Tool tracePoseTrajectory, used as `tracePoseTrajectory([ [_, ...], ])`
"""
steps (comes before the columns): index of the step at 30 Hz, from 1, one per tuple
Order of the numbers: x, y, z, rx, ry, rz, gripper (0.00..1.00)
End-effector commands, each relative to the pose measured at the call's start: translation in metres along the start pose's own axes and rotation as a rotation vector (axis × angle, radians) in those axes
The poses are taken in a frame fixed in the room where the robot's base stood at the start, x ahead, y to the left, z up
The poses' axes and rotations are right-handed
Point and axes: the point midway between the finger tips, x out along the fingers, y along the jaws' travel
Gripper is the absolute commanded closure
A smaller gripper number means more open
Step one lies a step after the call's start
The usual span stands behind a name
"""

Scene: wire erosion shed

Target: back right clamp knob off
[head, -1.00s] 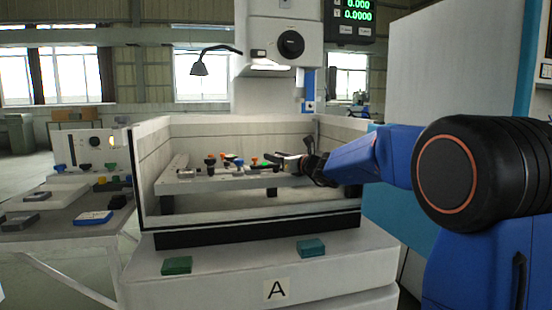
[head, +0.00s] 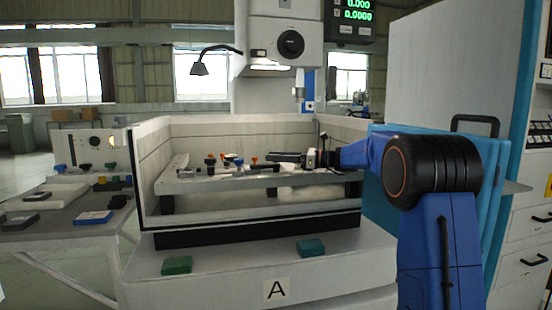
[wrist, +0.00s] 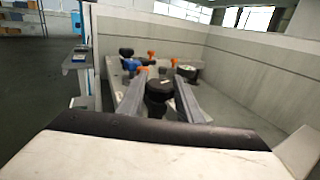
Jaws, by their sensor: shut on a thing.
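My gripper (wrist: 162,98) is shut on a black knob (wrist: 158,90), which sits between its two grey fingers in the wrist view. In the head view my gripper (head: 272,157) reaches in from the right, level, at the right part of the pale work frame (head: 225,182) inside the tank. The held knob cannot be made out there. Whether it still touches its clamp is hidden. Beyond the fingers in the wrist view stand two orange-topped parts (wrist: 151,55), a blue part (wrist: 130,65), another black knob (wrist: 126,52) and a dark round part with some green (wrist: 188,72).
Pale tank walls (head: 150,175) enclose the frame on the left, back and right. A green block (head: 177,265) and a teal block (head: 311,247) lie on the front ledge. A side table (head: 60,228) at left holds several small parts. The machine head (head: 280,45) hangs above.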

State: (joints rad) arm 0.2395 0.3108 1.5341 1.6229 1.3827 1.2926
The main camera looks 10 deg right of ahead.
Motion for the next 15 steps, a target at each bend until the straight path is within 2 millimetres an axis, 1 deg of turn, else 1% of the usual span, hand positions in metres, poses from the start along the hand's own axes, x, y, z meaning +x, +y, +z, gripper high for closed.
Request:
tracePoseTrajectory([
  [1,0.0001,-0.0028,-0.0013,0.000,0.000,0.043,0.90],
  [9,0.0007,-0.0024,-0.0016,0.000,0.000,0.292,0.90],
  [15,0.0008,-0.0015,-0.0009,-0.002,-0.001,0.444,0.90],
])
